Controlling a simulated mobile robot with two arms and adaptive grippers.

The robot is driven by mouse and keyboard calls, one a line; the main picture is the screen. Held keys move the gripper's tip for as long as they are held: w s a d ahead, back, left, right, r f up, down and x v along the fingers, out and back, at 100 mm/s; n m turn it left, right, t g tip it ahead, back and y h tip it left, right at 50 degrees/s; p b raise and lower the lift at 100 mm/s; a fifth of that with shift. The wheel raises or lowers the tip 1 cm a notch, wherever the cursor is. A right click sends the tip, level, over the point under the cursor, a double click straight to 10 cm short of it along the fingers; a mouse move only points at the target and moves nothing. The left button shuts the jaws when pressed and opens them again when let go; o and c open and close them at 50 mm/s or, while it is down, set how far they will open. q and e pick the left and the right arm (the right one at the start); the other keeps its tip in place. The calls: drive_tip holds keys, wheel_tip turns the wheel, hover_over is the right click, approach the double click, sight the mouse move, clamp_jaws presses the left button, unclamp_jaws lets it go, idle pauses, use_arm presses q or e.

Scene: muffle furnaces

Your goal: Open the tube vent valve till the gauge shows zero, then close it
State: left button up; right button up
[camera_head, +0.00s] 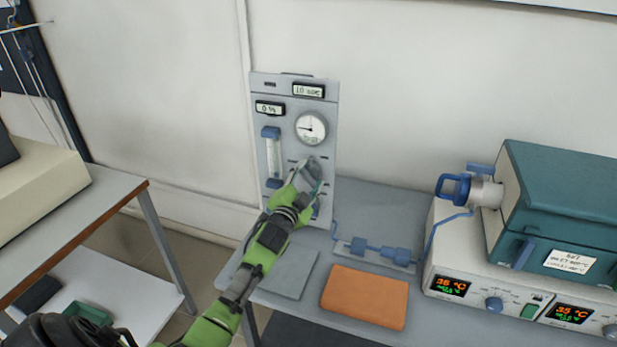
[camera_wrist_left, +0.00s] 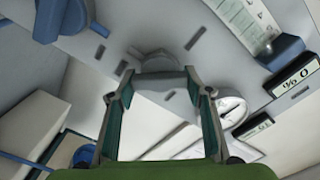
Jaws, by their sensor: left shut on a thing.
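The grey gas panel (camera_head: 262,92) stands against the wall, with a round white gauge (camera_head: 311,127) on its upper right. The gauge needle seems to point left; its numbers are too small to read. My left gripper (camera_head: 312,172) is at the panel just below the gauge. In the left wrist view its two fingers (camera_wrist_left: 160,78) are on either side of a grey valve knob (camera_wrist_left: 160,63), shut on it. The knob's label is not readable and its turn position is unclear. The gauge also shows in the left wrist view (camera_wrist_left: 232,110). My right gripper is not in view.
A blue-ended flowmeter (camera_head: 271,155) and small displays (camera_head: 308,90) are on the panel. An orange pad (camera_head: 365,297) and blue fittings (camera_head: 375,252) lie on the bench (camera_head: 370,205). A teal furnace (camera_head: 560,200) stands right. Another table (camera_head: 95,225) is left.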

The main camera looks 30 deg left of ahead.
use_arm(q)
drive_tip(key=m, duration=0.4)
drive_tip(key=shift+f+m, duration=0.15)
drive_tip(key=shift+m, duration=0.15)
drive_tip(key=shift+d+f+m+b, duration=0.1)
drive_tip(key=shift+m+b, duration=0.3)
drive_tip(key=shift+m, duration=1.6)
drive_tip(key=o, duration=1.1)
drive_tip(key=v, duration=1.2)
